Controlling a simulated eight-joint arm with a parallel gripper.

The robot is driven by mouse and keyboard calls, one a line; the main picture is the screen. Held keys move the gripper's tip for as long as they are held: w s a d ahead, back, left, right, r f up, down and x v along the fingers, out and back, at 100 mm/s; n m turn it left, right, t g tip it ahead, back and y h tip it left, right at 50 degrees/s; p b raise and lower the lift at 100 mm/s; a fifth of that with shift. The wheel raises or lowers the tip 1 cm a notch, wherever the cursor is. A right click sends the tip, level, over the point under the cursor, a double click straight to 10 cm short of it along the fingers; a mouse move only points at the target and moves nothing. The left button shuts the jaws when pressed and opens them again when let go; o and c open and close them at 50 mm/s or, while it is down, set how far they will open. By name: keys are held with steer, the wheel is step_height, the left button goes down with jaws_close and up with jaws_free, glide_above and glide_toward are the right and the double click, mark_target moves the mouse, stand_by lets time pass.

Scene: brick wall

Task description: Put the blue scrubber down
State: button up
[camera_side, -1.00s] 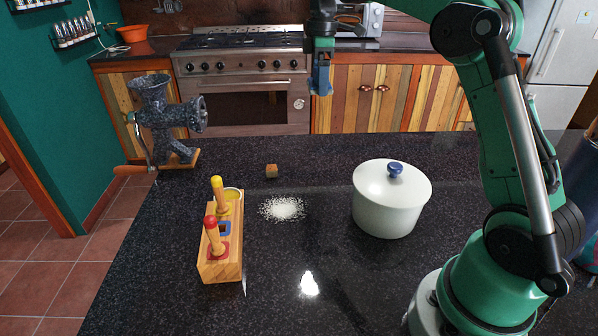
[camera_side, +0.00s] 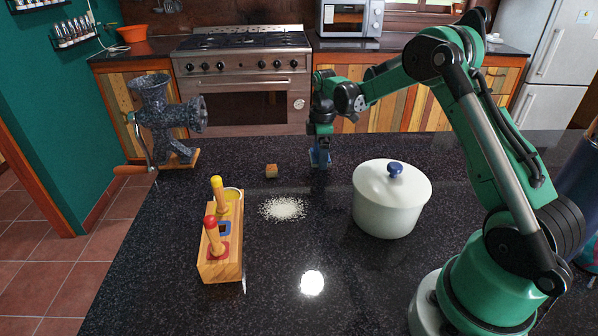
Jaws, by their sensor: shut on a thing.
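The blue scrubber (camera_side: 320,158) is at the end of my arm, behind the white pot and near the back of the dark counter. My gripper (camera_side: 320,146) is shut on it and points down. The scrubber is close to the counter top (camera_side: 300,255); I cannot tell whether it touches. The fingertips are small and partly hidden.
A white lidded pot (camera_side: 390,210) stands right of centre. A wooden block with coloured handles (camera_side: 221,250) and a grinder (camera_side: 160,118) stand farther left. The front middle is clear.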

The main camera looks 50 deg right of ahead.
steer(key=shift+f, duration=1)
steer(key=shift+f, duration=0.15)
steer(key=o, duration=1.2)
steer(key=shift+o, duration=0.2)
